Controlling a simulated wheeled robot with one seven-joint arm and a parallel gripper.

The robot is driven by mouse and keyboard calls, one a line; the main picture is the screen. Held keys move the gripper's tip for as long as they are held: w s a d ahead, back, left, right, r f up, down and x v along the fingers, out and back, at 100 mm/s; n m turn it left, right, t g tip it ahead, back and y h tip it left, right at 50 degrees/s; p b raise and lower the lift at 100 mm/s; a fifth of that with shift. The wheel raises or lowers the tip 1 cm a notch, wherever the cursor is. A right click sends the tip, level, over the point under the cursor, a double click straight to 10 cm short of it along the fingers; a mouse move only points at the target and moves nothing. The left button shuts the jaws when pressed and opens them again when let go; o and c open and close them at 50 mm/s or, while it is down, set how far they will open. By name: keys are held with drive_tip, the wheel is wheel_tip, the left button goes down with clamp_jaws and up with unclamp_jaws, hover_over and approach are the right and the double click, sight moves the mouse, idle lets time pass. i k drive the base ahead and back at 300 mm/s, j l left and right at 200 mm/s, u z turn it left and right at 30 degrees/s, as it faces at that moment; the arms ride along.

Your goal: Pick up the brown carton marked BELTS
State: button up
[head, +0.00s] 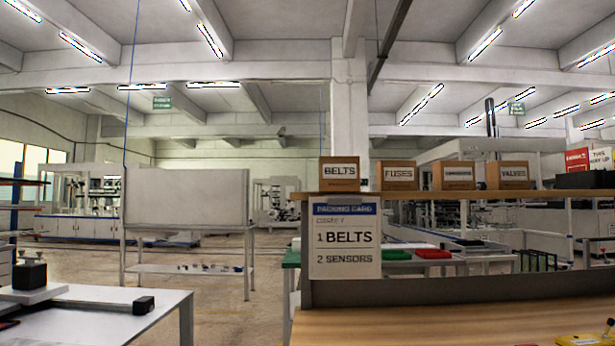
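The brown carton marked BELTS (339,183) stands upright on a wooden shelf (450,194), at the left end of a row of cartons. Its label faces me, and a gap separates it from the FUSES carton (396,175). My gripper is not in view, and nothing is seen touching the BELTS carton.
A carton with a hard-to-read label (453,176) and a VALVES carton (507,176) stand farther right. A packing card (345,245) hangs below the shelf. A wooden worktop (430,325) lies below, mostly clear, with a yellow object (580,339) at right. A white table (100,312) stands left.

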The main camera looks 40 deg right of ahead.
sight(336, 174)
drive_tip(key=i+j+z, duration=0.1)
drive_tip(key=j+z, duration=0.25)
drive_tip(key=i+j+z, duration=0.1)
drive_tip(key=z, duration=0.25)
drive_tip(key=j+z, duration=0.35)
drive_tip(key=i, duration=0.05)
